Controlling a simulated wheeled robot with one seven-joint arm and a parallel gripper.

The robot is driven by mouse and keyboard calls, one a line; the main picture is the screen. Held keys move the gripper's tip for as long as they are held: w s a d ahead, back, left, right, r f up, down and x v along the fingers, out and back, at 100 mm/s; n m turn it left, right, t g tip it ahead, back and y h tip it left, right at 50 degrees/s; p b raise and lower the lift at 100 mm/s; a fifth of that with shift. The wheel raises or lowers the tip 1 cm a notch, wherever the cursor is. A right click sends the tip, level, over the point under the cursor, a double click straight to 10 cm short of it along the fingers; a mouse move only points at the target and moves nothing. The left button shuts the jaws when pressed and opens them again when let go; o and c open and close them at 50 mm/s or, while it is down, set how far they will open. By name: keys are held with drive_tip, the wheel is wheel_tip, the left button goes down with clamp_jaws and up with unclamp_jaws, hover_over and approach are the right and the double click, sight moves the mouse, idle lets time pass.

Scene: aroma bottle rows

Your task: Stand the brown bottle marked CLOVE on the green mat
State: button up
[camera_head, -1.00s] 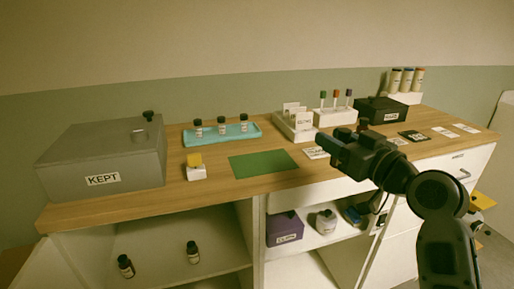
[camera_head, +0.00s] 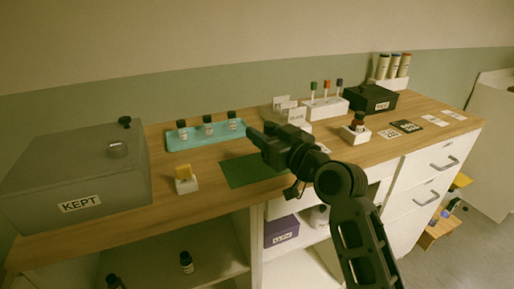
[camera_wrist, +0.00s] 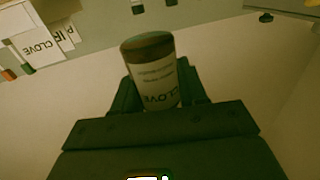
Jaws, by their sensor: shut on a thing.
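The brown bottle marked CLOVE (camera_wrist: 155,75) is between the fingers of my gripper (camera_wrist: 158,92) in the wrist view, with its label facing the camera. My gripper is shut on it. In the head view my gripper (camera_head: 262,137) is over the counter, at the right part of the green mat (camera_head: 238,174) in the picture. The held bottle cannot be made out there. The mat lies flat, and its right part is hidden by my arm. The bare part shows nothing standing on it.
A turquoise tray (camera_head: 205,142) with three bottles lies behind the mat. A yellow-topped white block (camera_head: 186,181) and a grey KEPT box (camera_head: 75,180) are left. Card holders (camera_head: 287,112), a tube rack (camera_head: 326,107) and a bottle on a white stand (camera_head: 355,130) are right.

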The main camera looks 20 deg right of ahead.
drive_tip(key=shift+w+a+f, duration=0.45)
drive_tip(key=shift+a, duration=0.2)
drive_tip(key=shift+f, duration=2.05)
drive_tip(key=shift+f, duration=0.15)
drive_tip(key=o, duration=1.1)
drive_tip(key=shift+r, duration=0.3)
drive_tip(key=b+v, duration=0.2)
drive_tip(key=v, duration=1)
drive_tip(key=shift+f, duration=0.1)
